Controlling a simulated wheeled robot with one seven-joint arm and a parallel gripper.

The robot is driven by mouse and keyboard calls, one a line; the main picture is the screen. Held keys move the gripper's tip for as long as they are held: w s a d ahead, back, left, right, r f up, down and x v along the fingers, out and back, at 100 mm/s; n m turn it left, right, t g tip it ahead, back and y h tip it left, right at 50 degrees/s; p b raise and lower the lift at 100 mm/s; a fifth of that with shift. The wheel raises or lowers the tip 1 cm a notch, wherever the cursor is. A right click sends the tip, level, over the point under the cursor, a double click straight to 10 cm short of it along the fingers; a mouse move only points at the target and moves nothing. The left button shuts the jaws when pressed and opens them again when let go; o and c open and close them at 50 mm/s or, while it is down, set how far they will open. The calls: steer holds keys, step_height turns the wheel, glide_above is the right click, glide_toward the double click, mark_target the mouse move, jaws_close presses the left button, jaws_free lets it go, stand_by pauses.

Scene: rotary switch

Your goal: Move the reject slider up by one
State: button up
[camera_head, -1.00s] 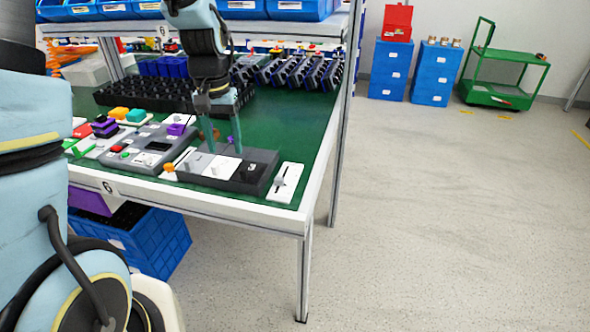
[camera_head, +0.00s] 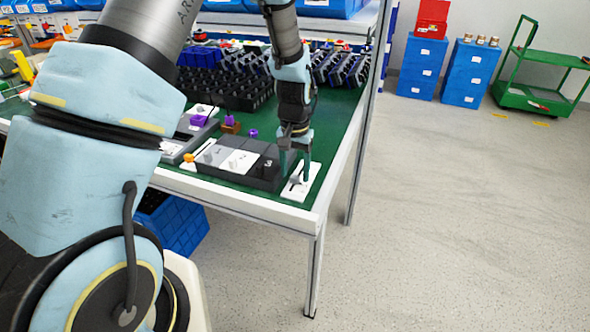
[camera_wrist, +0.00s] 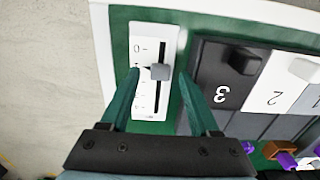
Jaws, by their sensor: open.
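The slider is a white plate (camera_head: 312,172) with a grey knob (camera_wrist: 160,71), at the right front corner of the green table top. In the wrist view the plate (camera_wrist: 148,103) has a row of tick marks and the knob sits a little above its middle. My gripper (camera_head: 294,178) is over the plate. Its two green fingers (camera_wrist: 154,85) are open, one on each side of the knob, with gaps on both sides. Whether the fingertips are level with the knob's height I cannot tell. In the head view the fingers partly hide the knob.
A dark and grey box with numbered panels (camera_head: 237,160) stands just left of the slider; its panel 3 (camera_wrist: 228,72) is closest. The table's white edge (camera_head: 262,206) runs close by. Black trays (camera_head: 222,90) lie behind. Open floor is to the right.

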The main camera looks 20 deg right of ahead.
steer(key=shift+f, duration=0.45)
jaws_close()
stand_by(0.3)
stand_by(0.9)
